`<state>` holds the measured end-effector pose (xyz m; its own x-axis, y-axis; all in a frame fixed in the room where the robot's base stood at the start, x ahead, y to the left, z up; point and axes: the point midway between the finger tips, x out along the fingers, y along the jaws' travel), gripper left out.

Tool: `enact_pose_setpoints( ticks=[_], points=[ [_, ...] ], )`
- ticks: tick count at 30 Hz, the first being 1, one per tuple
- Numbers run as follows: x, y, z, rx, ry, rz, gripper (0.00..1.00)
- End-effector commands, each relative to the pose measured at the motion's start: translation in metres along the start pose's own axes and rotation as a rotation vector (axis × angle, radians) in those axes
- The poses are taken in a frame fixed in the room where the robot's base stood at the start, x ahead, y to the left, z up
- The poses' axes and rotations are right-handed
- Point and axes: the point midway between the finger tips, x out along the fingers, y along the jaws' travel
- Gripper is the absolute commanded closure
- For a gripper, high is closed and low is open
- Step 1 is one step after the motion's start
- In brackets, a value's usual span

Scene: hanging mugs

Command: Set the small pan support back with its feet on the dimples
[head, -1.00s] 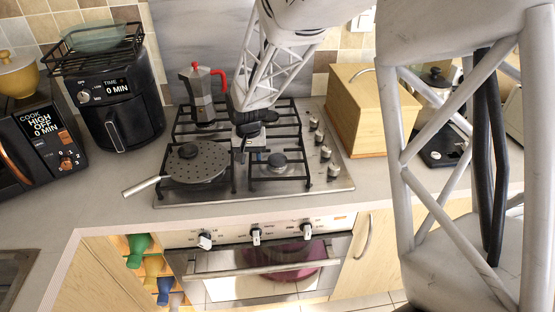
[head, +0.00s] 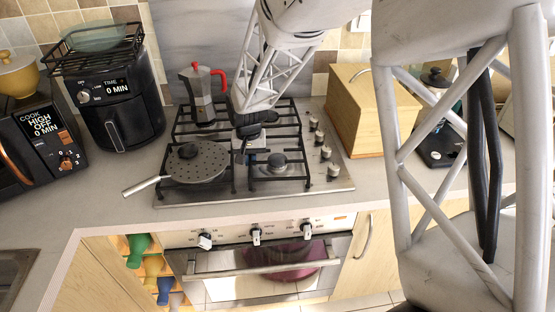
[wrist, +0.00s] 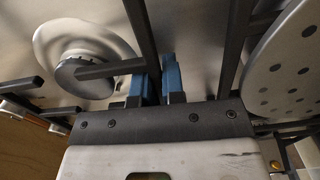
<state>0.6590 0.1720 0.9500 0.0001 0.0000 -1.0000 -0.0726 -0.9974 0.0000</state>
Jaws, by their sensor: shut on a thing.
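The small dark pan support (head: 282,179) is at the front right of the steel hob (head: 330,186), around the front right burner (head: 277,160). My gripper (wrist: 163,76) is shut on a bar of the pan support (wrist: 110,68), with its two blue fingers on either side of it. In the head view my gripper (head: 243,156) is at the support's left side, partly hidden by my own wrist. The burner (wrist: 85,78) is below a support bar in the wrist view. The dimples and the feet's contact with the hob cannot be made out.
A perforated pan lid (head: 197,162) lies close on the left, its edge near my gripper in the wrist view (wrist: 285,70). A moka pot (head: 203,96) stands behind. Knobs (head: 325,153) and a wooden box (head: 372,112) are on the right.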

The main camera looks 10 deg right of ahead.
Motion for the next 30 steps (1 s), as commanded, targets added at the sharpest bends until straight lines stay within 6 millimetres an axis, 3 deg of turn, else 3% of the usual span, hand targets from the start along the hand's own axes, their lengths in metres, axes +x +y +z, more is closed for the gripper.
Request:
enact_pose_setpoints(
  ticks=[14, 30],
  points=[
    [-0.004, 0.000, 0.000, 0.000, 0.001, 0.000, 1.00],
    [-0.033, 0.000, 0.000, 0.000, 0.001, 0.000, 1.00]
  ],
)
